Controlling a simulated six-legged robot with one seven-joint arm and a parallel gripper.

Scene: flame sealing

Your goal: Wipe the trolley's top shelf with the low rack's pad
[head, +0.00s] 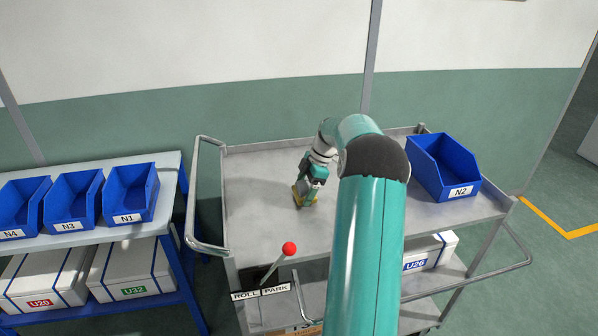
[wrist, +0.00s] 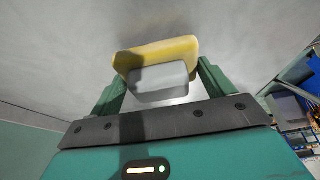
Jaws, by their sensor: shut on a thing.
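The trolley's grey top shelf (head: 262,185) spans the middle of the head view. My gripper (head: 303,192) points down over the left half of the shelf. It is shut on the pad, which has a grey grip block and a yellow underside; the pad (wrist: 155,52) fills the middle of the wrist view between my two green fingers (wrist: 158,85). In the head view, a little of the pad's yellow (head: 298,198) shows at the shelf surface. The pad looks to be at or very near the shelf; I cannot tell if it is touching. My arm hides part of the shelf's right half.
A blue bin N2 (head: 443,168) stands at the shelf's right end. A red-knobbed lever (head: 289,249) rises by the ROLL/PARK plate (head: 261,293) at the front. A rack (head: 90,236) with blue bins stands left. The shelf's left part is clear.

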